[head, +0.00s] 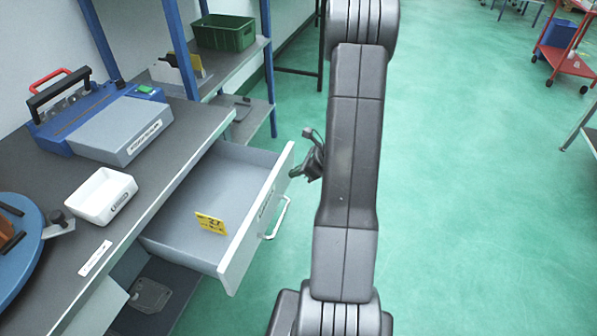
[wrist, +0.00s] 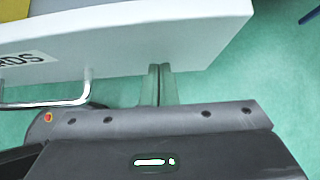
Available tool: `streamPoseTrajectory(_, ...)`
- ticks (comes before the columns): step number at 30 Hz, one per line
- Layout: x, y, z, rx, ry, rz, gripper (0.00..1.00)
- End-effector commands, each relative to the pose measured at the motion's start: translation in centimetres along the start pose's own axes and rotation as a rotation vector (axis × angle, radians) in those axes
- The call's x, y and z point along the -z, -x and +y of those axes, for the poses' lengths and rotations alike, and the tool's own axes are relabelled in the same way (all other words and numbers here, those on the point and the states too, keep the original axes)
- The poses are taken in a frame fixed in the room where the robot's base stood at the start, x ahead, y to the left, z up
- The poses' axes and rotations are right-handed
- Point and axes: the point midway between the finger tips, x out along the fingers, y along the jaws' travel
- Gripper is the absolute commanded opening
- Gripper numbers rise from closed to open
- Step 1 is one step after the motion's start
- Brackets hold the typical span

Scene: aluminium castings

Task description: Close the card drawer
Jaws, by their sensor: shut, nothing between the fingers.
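The card drawer (head: 252,228) is pulled well out of the grey workbench in the head view. It is a grey box with a white front and a metal bar handle (head: 278,221). A yellow card (head: 210,222) stands inside it. My gripper (head: 294,173) is beside the far end of the drawer front, partly hidden by my arm. In the wrist view my shut, empty fingers (wrist: 160,70) point at the white drawer front (wrist: 150,42), right of the handle (wrist: 88,88) and the label ending in "DS". I cannot tell whether they touch it.
The bench top (head: 175,172) holds a blue and grey machine (head: 100,120), a white bin (head: 101,196) and a blue round plate (head: 18,240). A green crate (head: 223,33) sits on a shelf behind. Open green floor (head: 460,200) lies to the right.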

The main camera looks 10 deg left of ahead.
Motion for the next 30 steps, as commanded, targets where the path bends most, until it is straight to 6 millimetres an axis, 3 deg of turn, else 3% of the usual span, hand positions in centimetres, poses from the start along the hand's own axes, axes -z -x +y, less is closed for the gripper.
streamPoseTrajectory(5, -0.3, -0.3, 0.0, 0.0, 0.001, 0.0, 0.0)
streamPoseTrajectory(11, -2.0, -1.9, 0.1, -0.003, 0.004, 0.0, 0.0)
streamPoseTrajectory(30, -13.6, -13.3, 0.1, -0.003, 0.003, -0.001, 0.0)
